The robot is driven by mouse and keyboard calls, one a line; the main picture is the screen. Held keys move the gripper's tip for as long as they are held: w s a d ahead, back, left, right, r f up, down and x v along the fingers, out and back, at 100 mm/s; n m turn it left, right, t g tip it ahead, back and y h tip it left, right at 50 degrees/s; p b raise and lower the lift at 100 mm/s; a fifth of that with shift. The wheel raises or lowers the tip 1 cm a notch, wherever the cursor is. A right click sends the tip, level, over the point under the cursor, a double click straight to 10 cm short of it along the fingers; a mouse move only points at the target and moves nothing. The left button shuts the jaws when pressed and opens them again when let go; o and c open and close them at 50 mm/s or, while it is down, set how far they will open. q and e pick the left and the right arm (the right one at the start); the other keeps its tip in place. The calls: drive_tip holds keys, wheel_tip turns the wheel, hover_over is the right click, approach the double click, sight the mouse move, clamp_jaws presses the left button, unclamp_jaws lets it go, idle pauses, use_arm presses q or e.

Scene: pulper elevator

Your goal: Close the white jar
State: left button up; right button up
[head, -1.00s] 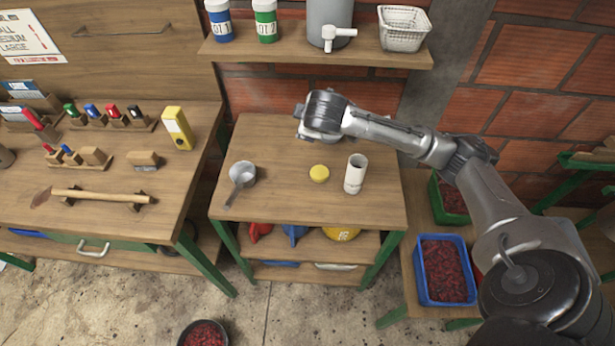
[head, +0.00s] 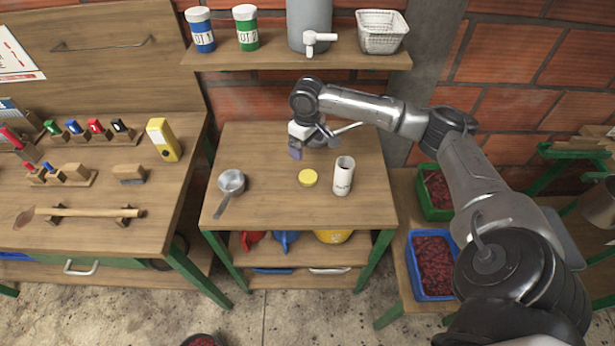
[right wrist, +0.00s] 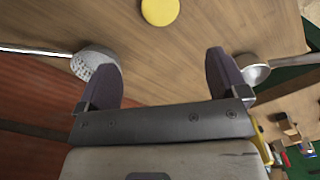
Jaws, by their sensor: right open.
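The white jar (head: 343,178) stands upright on the small wooden table, with its top uncovered. A round yellow lid (head: 308,178) lies flat on the table just left of the jar, apart from it. The lid also shows at the top edge of the right wrist view (right wrist: 160,11). My right gripper (head: 309,147) is over the back of the table, behind the lid, and touches neither lid nor jar. In the right wrist view its fingers (right wrist: 163,78) are spread with nothing between them. The jar is not visible there. My left gripper is not in view.
A metal ladle (head: 231,182) lies at the table's left. A perforated skimmer (right wrist: 97,68) shows beside one finger; in the head view its handle (head: 347,128) is partly behind my gripper. A shelf (head: 290,58) with bottles and a basket (head: 381,33) hangs above. The table's front is clear.

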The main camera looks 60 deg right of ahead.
drive_tip(key=b, duration=0.2)
hover_over(307, 175)
wheel_tip(307, 175, down, 7)
drive_tip(key=shift+f, duration=0.85)
drive_tip(key=shift+f+b, duration=1.1)
drive_tip(key=shift+f, duration=1.5)
drive_tip(key=shift+c, duration=0.2)
